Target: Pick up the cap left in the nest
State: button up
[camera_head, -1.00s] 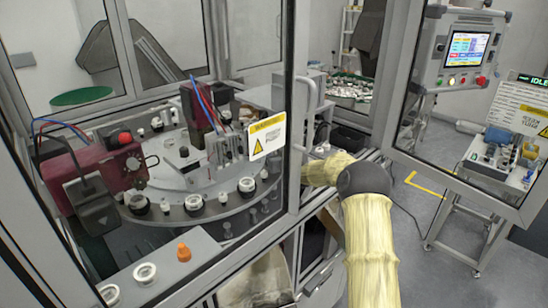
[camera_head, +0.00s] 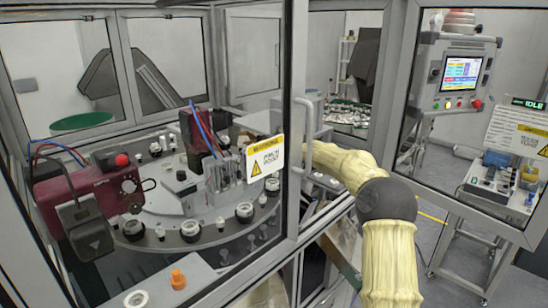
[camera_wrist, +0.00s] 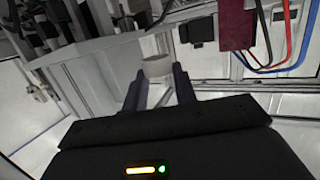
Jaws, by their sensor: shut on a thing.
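In the wrist view, my gripper (camera_wrist: 160,84) has its two dark fingers on either side of a white round cap (camera_wrist: 157,68) and is shut on it. The cap is at the fingertips, and no nest shows directly under it in that view. In the head view my gripper and the cap are hidden behind the door post and warning sign. The round table (camera_head: 165,239) carries several dark nests along its rim, such as one nest (camera_head: 244,212) with a white ring in it. I cannot tell which nest the cap came from.
A grey door post (camera_head: 294,110) and a yellow-white warning sign (camera_head: 266,158) stand close to my arm. A red unit (camera_head: 88,197) overhangs the table's left. An orange part (camera_head: 178,279) and a white ring (camera_head: 135,299) sit on the front ledge. A control panel (camera_head: 458,75) stands right.

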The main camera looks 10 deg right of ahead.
jog(key=shift+r, duration=0.85)
jog(key=shift+o, duration=0.2)
